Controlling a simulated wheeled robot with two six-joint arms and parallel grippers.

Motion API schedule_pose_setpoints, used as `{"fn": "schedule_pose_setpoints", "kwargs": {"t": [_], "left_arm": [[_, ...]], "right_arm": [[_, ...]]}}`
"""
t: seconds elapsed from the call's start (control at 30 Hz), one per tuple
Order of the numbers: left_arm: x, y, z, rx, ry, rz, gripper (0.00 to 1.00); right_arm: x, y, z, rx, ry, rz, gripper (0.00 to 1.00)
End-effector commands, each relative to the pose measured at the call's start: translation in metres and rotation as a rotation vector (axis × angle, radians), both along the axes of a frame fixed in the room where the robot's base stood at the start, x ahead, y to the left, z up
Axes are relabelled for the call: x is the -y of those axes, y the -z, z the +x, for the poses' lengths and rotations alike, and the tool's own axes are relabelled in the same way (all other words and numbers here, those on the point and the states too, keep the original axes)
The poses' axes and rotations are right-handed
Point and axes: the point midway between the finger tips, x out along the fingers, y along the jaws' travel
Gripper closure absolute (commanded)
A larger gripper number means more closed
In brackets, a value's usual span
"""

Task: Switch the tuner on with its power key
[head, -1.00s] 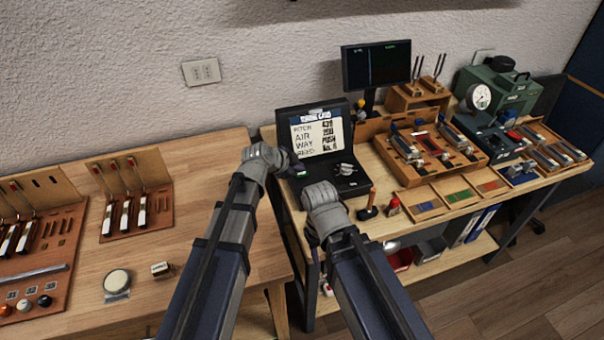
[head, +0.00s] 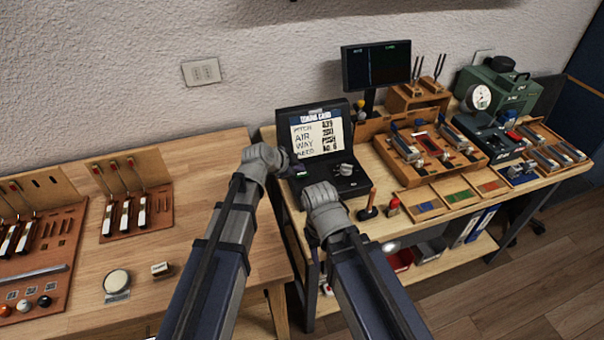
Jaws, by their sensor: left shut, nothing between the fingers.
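The tuner appears to be the open black case (head: 352,186) on the right-hand bench. A printed card (head: 318,137) fills its raised lid, and silver knobs (head: 344,170) sit on its base. My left gripper (head: 296,168) is shut and empty at the left edge of the case, low over its base. A small green-and-white patch shows just by its fingertips. I cannot make out the power key; the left gripper may cover it. My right gripper (head: 322,192) is in front of the case's front edge, and its fingers are hidden behind its own wrist.
A dark monitor (head: 376,64) stands behind the case. A wooden-handled tool (head: 369,203) and a small red bottle (head: 393,207) stand close to its right. Wooden trays and a green machine (head: 505,88) fill the bench's right side. The left bench (head: 190,200) has clear room.

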Motion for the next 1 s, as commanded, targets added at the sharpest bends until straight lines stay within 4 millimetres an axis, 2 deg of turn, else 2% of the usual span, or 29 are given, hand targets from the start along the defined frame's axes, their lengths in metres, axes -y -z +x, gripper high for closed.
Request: {"fn": "schedule_pose_setpoints", "kwargs": {"t": [1.0], "left_arm": [[0.0, 0.0088, 0.0, 0.0, 0.0, 0.0, 1.0]], "right_arm": [[0.0, 0.0088, 0.0, 0.0, 0.0, 0.0, 0.5]]}}
